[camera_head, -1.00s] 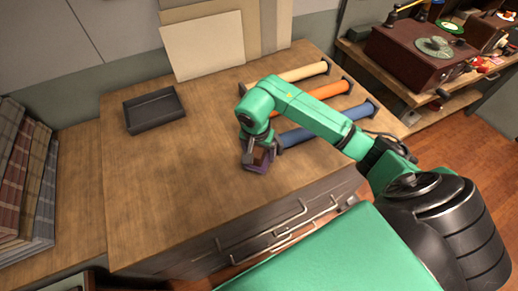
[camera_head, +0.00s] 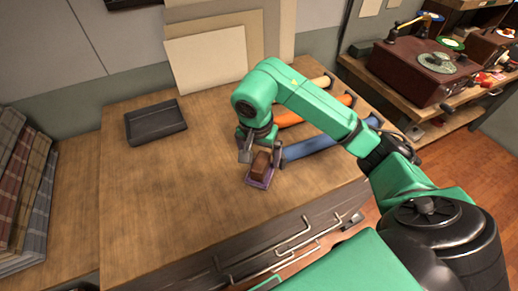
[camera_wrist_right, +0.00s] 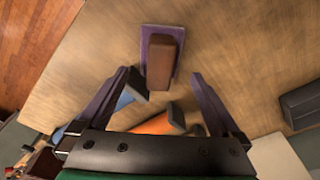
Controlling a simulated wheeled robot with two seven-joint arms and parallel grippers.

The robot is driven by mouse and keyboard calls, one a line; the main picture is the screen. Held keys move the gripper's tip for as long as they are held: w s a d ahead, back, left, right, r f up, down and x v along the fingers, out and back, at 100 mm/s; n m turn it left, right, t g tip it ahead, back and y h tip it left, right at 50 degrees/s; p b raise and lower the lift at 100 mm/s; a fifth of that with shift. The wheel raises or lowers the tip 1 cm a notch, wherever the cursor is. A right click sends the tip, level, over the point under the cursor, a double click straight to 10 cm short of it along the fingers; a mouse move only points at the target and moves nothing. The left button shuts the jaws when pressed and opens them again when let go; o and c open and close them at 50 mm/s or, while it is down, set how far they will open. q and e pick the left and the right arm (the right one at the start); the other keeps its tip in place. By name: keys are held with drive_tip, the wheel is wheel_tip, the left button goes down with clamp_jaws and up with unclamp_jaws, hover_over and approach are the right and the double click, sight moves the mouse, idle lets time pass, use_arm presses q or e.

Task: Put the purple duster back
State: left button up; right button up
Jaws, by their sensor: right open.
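The purple duster (camera_head: 258,182) has a purple base and a brown block on top. It lies flat on the wooden tabletop near the front edge. In the right wrist view the duster (camera_wrist_right: 161,60) is seen from above, beyond and between the open fingers. My right gripper (camera_head: 261,154) is open and empty, just above and behind the duster; its fingers also show in the right wrist view (camera_wrist_right: 159,78), apart from the duster. A dark shallow tray (camera_head: 155,137) stands at the back left of the table and looks empty. My left gripper is not in view.
Blue (camera_head: 318,147), orange (camera_head: 289,121) and cream rolls lie right of the duster, the blue one close to my gripper. Boards (camera_head: 207,60) lean at the back. Folded plaid cloths (camera_head: 25,190) stand at left. The tabletop between tray and duster is clear.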

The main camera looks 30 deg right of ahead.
sight(259, 166)
drive_tip(key=r, duration=0.1)
drive_tip(key=r+p, duration=0.1)
drive_tip(key=r, duration=0.3)
drive_tip(key=shift+s+a, duration=0.25)
drive_tip(key=shift+a, duration=0.05)
